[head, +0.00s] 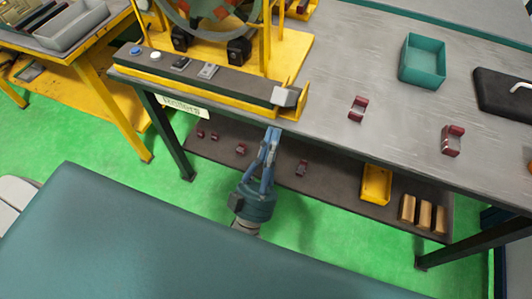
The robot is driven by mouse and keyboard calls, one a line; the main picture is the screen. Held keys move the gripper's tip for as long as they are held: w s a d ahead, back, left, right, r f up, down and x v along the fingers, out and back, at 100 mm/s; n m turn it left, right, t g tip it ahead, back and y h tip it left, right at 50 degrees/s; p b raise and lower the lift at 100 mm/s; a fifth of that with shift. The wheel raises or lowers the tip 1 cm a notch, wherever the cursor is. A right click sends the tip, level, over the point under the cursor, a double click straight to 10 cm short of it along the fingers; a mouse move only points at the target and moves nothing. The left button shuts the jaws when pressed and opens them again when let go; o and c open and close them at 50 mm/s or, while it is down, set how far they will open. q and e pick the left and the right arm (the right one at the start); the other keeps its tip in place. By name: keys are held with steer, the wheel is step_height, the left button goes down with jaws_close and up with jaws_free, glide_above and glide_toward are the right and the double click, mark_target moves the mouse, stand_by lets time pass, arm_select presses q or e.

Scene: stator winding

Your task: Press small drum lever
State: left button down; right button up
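A dark control bar on a yellow base (225,85) lies along the front left edge of the workbench. At its right end a grey block-like piece (286,97) sits by a yellow bracket; it looks like the small drum lever, but I cannot be sure. My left gripper (272,132) points up at the bench's front edge, just below and left of that piece, and appears apart from it. Its blue fingers come together at the tips, with nothing seen between them. My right gripper is not in view.
A yellow-framed drum machine (215,40) stands behind the bar. The bench also holds a teal bin (423,60), dark red parts (358,108) and a black case (505,92). The lower shelf (330,185) holds a yellow bin (376,184) and wooden blocks (424,214).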

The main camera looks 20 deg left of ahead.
mark_target(284, 93)
arm_select(q)
steer(key=shift+p+x, duration=0.8)
steer(key=shift+x, duration=1.55)
steer(key=r+g+p, duration=0.1)
steer(key=p, duration=0.2)
steer(key=w+r+g+p, duration=0.1)
steer(key=r+p, duration=0.1)
steer(key=p, duration=0.1)
steer(key=w+r+g+p, duration=0.1)
steer(key=p, duration=0.2)
steer(key=shift+w+r, duration=0.2)
steer(key=shift+r, duration=0.2)
steer(key=p+x, duration=0.1)
steer(key=x, duration=0.4)
steer(key=shift+w+f+p, duration=0.15)
steer(key=shift+p, duration=0.15)
steer(key=shift+x, duration=1.15)
steer(key=shift+w, duration=0.2)
